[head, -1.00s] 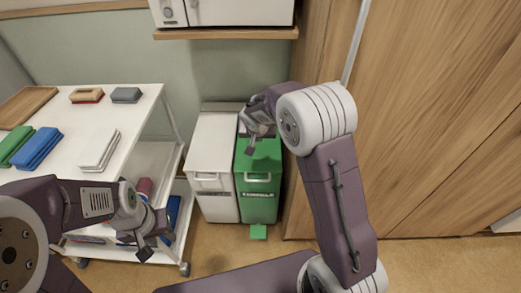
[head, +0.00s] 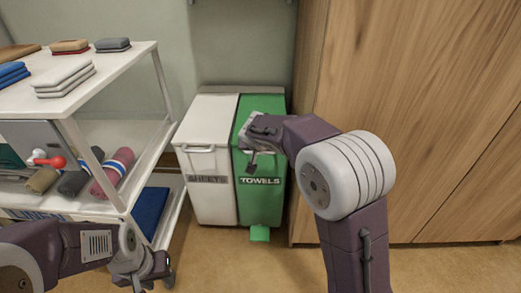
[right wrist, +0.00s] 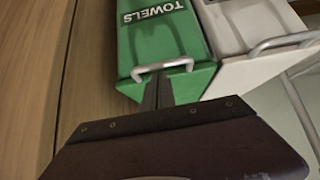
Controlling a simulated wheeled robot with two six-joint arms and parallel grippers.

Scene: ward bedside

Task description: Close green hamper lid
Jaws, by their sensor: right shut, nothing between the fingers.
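The green hamper (head: 262,207), labelled TOWELS, stands on the floor against the wall. Its green top (head: 265,103) is partly covered by my right arm, and I cannot tell whether the lid is fully down. My right gripper (head: 252,164) is shut and empty, pointing down at the upper front of the hamper. In the right wrist view the hamper (right wrist: 160,38) appears upside down, with its pale bar handle (right wrist: 162,68) just past my fingertips (right wrist: 158,82); contact is unclear. My left gripper (head: 152,280) is low at the picture's bottom edge, its jaw opening unclear.
A white hamper (head: 207,190) stands close on the left. A green pedal (head: 259,234) sits at the green hamper's foot. A white cart (head: 110,83) with folded cloths and rolled towels is at left. A wooden cabinet (head: 400,90) closes off the right.

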